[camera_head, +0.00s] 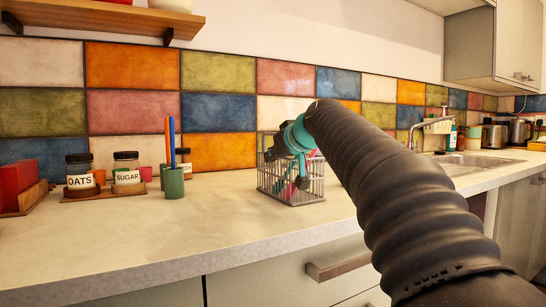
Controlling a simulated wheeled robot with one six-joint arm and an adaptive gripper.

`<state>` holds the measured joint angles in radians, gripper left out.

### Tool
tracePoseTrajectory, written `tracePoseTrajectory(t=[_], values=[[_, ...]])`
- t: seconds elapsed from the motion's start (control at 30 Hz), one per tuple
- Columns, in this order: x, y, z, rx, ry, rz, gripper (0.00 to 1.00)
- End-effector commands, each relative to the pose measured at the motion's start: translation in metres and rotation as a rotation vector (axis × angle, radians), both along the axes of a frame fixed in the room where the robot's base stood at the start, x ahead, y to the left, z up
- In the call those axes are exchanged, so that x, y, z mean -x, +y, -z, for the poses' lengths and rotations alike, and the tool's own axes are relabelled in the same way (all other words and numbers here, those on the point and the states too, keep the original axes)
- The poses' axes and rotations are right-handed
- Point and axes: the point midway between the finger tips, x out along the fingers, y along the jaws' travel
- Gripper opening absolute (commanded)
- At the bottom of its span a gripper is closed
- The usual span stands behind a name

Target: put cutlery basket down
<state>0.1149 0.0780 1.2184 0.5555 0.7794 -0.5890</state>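The cutlery basket (306,192) is a grey wire basket with pink and teal pieces showing inside. It looks upright at the worktop, towards the back, right of the green cup; I cannot tell whether its base touches the surface. My gripper (301,176), teal and dark, is at the basket's upper part and overlaps it in the picture. My dark ribbed arm reaches in from the lower right and hides the area behind it. The fingertips are too small and covered to show whether they grip the basket.
The pale worktop (150,240) is clear in front and to the left of the basket. A green cup (174,184) with pens, an oats jar (80,177) and a sugar jar (127,174) stand left. The sink (478,161) lies right. A tiled wall (218,72) is behind.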

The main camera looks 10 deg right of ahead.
Motion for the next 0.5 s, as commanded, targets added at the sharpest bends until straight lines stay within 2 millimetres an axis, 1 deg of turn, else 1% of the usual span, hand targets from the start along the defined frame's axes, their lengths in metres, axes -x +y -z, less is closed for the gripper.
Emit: tracePoseTrajectory(t=[0.03, 0.1, 0.13, 0.17, 0.4, 0.5], values=[[0.0, 0.0, 0.0027, 0.0, -0.001, 0.0, 0.0], [-0.0001, -0.0001, 0.0013, 0.0, 0.0, 0.0, 0.21], [-0.0001, -0.0001, 0.0014, 0.0, 0.0, 0.0, 0.28], [-0.0001, -0.0001, 0.0014, 0.0, 0.0, 0.0, 0.31], [-0.0001, -0.0001, 0.0012, 0.0, 0.0, 0.0, 0.31], [-0.0001, -0.0001, -0.002, 0.0, 0.0, 0.0, 0.31]])
